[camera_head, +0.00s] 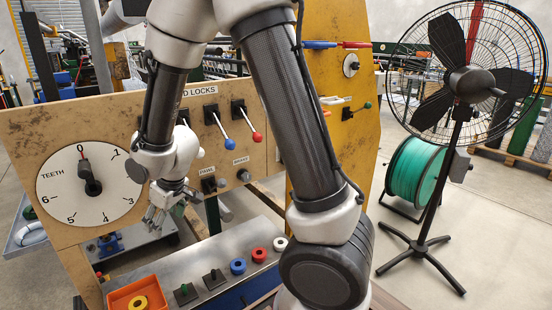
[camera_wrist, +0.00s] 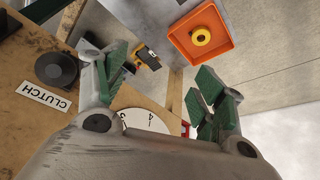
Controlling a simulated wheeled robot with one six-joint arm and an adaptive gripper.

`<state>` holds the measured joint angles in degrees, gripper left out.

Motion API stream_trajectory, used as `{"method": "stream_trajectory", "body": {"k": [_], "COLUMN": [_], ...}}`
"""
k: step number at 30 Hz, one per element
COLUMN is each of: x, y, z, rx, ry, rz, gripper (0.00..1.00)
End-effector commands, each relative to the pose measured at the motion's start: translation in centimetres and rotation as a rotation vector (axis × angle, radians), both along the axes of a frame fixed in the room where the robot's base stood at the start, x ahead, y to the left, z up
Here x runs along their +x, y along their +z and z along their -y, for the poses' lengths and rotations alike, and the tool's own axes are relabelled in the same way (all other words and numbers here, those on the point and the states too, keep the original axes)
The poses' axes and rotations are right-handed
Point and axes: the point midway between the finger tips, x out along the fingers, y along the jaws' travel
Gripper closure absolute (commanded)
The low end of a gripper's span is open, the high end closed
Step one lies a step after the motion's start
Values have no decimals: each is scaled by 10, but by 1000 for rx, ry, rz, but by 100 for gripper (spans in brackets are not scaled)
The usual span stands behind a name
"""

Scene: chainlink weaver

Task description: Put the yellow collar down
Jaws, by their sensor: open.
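The yellow collar (camera_head: 138,303) lies in the shallow orange tray (camera_head: 113,301) at the near left end of the grey bench. In the wrist view the yellow collar (camera_wrist: 201,36) lies flat inside the orange tray (camera_wrist: 228,46), with nothing touching it but the tray. My gripper (camera_head: 160,220) is in front of the panel, right of the dial and apart from the tray. In the wrist view its green-padded fingers (camera_wrist: 160,78) are spread wide with nothing between them.
A blue collar (camera_head: 238,267), a red collar (camera_head: 259,255) and a white collar (camera_head: 280,243) sit along the grey bench (camera_head: 220,255). The wooden panel carries a TEETH dial (camera_head: 88,185) and levers with blue and red knobs (camera_head: 257,137). A fan (camera_head: 470,85) stands at right.

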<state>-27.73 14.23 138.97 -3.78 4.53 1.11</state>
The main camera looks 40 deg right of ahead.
Motion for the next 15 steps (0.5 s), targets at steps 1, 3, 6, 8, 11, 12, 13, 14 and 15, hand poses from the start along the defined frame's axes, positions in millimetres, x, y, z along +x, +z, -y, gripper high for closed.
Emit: {"method": "stream_trajectory", "body": {"k": [1,3,6,8,11,12,13,14,15], "x": [-3,-15,-42,-64,-108,-126,-139,-151,-167], "y": [29,62,108,131,163,173,180,185,191], "z": [23,55,100,126,162,173,181,187,194], "rx": [4,2,2,4,7,10,12,13,15], "ry": [-48,-110,-204,-259,-348,-380,-403,-424,-448], "rz": [13,11,10,8,2,0,-1,-2,-6], "gripper": [31,31,31,31,31,31,31,31,31]}}
